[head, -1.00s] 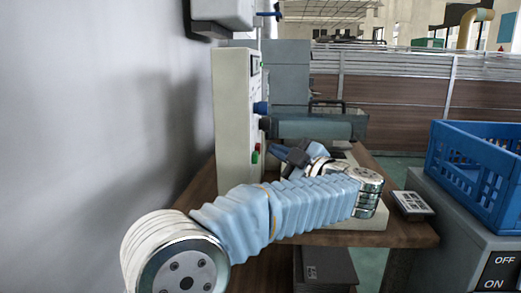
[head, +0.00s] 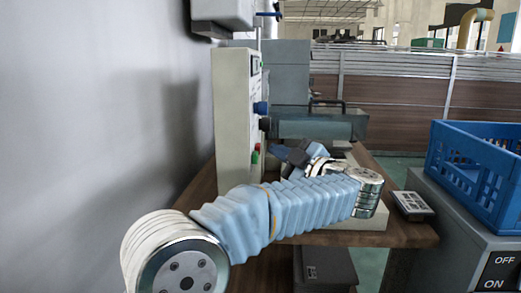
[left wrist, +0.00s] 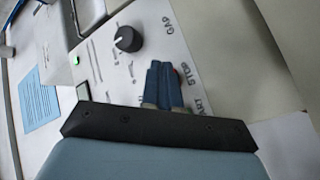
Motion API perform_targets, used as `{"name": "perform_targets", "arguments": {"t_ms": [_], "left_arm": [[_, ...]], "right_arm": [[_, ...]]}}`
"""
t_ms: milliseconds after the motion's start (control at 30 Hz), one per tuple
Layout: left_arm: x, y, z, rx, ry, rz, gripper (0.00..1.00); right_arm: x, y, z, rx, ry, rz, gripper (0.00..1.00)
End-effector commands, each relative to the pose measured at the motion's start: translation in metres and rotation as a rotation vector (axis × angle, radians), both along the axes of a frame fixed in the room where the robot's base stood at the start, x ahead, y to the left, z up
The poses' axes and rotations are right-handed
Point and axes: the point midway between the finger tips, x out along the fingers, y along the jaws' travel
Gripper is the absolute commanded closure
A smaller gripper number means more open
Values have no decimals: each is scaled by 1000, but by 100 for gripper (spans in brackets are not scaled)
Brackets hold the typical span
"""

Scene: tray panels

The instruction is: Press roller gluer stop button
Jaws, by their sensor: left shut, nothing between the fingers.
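The roller gluer is a pale upright control box (head: 232,120) beside the grey wall. On its front, a red button (head: 257,147) sits just above a green button (head: 254,157). My left gripper (head: 274,149) is shut and empty, with its tips close to these buttons. In the left wrist view the shut blue fingers (left wrist: 162,72) lie over the white panel (left wrist: 120,75), beside the printed word STOP. A sliver of red shows at their right edge. The fingers hide most of the button, so I cannot tell whether they touch it. My right gripper is not in view.
A black knob (left wrist: 127,39) is on the panel near the fingers. In the head view, a wooden table (head: 405,232) carries the machine. A blue crate (head: 480,165) stands on a grey box with OFF and ON marks at the right. A small grey device (head: 412,206) lies at the table's right edge.

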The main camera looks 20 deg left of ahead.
Motion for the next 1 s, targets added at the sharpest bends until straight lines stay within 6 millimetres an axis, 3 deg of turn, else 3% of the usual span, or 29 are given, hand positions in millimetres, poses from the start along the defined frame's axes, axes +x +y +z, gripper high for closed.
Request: {"name": "perform_targets", "arguments": {"t_ms": [1000], "left_arm": [[-3,9,0,0,0,0,100]], "right_arm": [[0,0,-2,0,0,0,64]]}}
